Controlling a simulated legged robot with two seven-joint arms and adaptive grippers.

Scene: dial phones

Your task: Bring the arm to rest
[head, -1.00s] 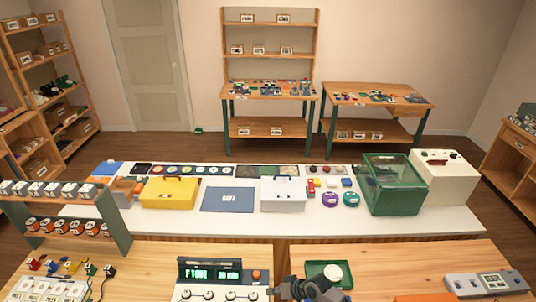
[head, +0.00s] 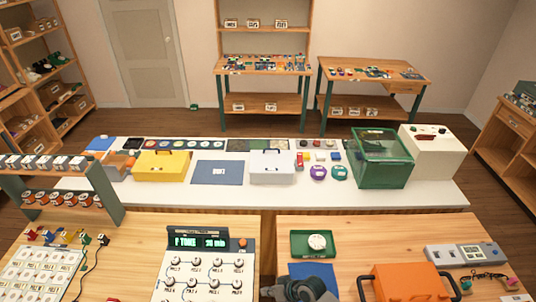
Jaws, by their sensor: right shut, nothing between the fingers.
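My right gripper (head: 290,291) shows only in part at the bottom edge of the head view, dark grey and low over the near table. It is shut and empty, in front of the blue mat (head: 300,270) and left of the orange case (head: 410,285). The rest of my right arm is mostly cut off by the frame. My left gripper is not in view.
A dial panel (head: 205,270) with a lit display stands left of the gripper. A green tray (head: 299,251) with a round white dial lies behind it. A grey device (head: 462,254) lies at right. Bare wood shows between tray and device.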

